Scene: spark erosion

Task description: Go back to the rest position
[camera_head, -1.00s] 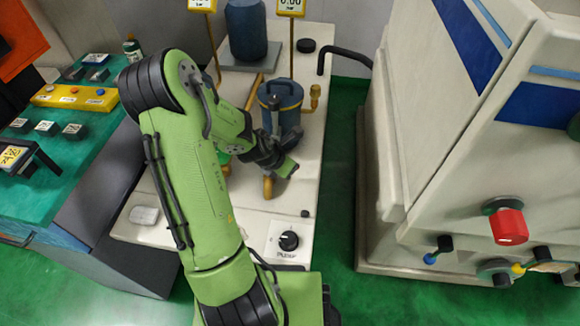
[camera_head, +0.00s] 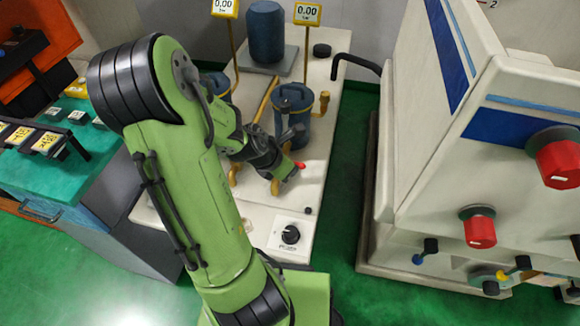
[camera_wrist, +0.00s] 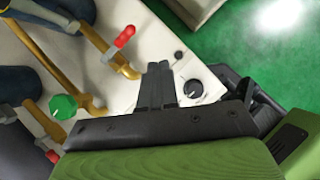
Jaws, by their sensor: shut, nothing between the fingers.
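My green arm reaches over the white bench (camera_head: 318,170) in the head view. My gripper (camera_head: 289,171) is low over the bench, in front of a blue lidded vessel (camera_head: 293,105). In the wrist view my gripper (camera_wrist: 158,72) has its two dark fingers together with nothing between them. A red handle (camera_wrist: 125,36) on a brass pipe is just left of the fingertips there, apart from them as far as I can tell. A black dial (camera_wrist: 193,89) is to their right. The red handle (camera_head: 300,165) also shows beside the gripper in the head view.
A large white machine with red knobs (camera_head: 480,232) stands at the right. A teal-topped bench (camera_head: 40,185) is at the left. A green knob (camera_wrist: 63,107) sits on the brass piping. Green floor (camera_head: 340,235) is clear between bench and machine.

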